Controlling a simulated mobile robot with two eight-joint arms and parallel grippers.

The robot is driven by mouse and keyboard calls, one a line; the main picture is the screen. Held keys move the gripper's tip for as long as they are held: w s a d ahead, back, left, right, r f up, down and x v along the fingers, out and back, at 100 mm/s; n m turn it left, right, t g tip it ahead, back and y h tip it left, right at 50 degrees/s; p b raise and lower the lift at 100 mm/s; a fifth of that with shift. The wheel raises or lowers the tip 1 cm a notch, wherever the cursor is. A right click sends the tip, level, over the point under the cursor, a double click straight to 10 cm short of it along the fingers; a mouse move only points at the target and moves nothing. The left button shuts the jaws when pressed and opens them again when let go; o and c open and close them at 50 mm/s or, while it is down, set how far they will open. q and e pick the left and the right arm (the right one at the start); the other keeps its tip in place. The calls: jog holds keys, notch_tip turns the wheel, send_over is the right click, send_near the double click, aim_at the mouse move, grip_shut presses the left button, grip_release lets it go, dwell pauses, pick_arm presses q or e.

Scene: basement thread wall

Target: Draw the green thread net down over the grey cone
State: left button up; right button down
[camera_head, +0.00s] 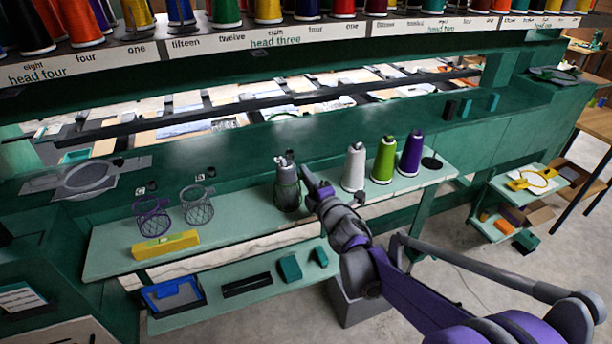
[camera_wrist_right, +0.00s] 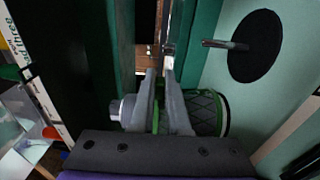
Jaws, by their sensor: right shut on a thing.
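The grey cone (camera_head: 287,192) stands upright on the pale green shelf, left of the white cone. Its lower body looks dark and netted. In the wrist view the cone's bare grey top (camera_wrist_right: 122,110) shows left of my jaws. The green thread net (camera_wrist_right: 207,113) is around the cone's body on the right, with green bands near the jaws and at the far end. My right gripper (camera_wrist_right: 161,80) is shut on the net's green band beside the cone. In the head view my right gripper (camera_head: 305,172) is at the cone's upper right. My left gripper is out of view.
White (camera_head: 354,168), green (camera_head: 384,161) and purple (camera_head: 410,154) cones stand to the right. A black disc with a pin (camera_head: 432,163) lies beyond them. Purple (camera_head: 152,219) and grey (camera_head: 197,207) nets and a yellow box (camera_head: 165,245) are left. The shelf is clear between.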

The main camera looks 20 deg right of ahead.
jog(key=shift+f, duration=0.15)
jog(key=shift+f+b, duration=0.2)
jog(key=shift+b, duration=0.1)
jog(key=c, duration=0.8)
grip_release()
jog(key=shift+c, duration=0.2)
jog(key=shift+s, duration=0.15)
jog(key=s+d+f+m+g+h+p, duration=0.1)
jog(key=s+d+m+g+h+p, duration=0.15)
jog(key=s+m, duration=0.6)
jog(key=s+d+f+m+g+h+p, duration=0.1)
jog(key=s+m+g+h+p, duration=0.3)
jog(key=s, duration=0.8)
jog(key=s+a+f+m+g+y, duration=0.2)
jog(key=s+a+f+m+g, duration=0.1)
jog(key=s, duration=0.4)
jog(key=s+a+f+m+g+y, duration=0.3)
jog(key=s+a, duration=0.2)
jog(key=s, duration=0.2)
jog(key=shift+s+a, duration=0.15)
jog(key=shift+s, duration=0.15)
